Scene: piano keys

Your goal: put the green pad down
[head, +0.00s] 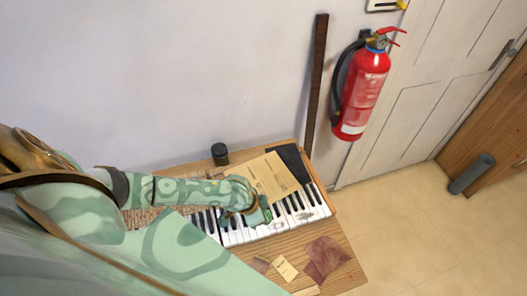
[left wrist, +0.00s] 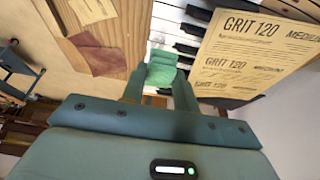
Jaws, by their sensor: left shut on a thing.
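The green pad (left wrist: 160,73) is between the two fingertips of my left gripper (left wrist: 160,88), which is shut on it. White and black piano keys (head: 305,205) show just past the pad; I cannot tell whether it touches them. In the head view my left gripper (head: 258,213) is over the middle of the keyboard, and its green colour makes the pad hard to pick out there. My right gripper is not in view.
A tan GRIT 120 sheet (head: 268,174) lies at the back of the keys, also in the left wrist view (left wrist: 250,45). Brown scraps (head: 325,257) and a paper note (head: 286,268) lie on the wooden front (head: 341,275). A dark jar (head: 220,154) stands behind.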

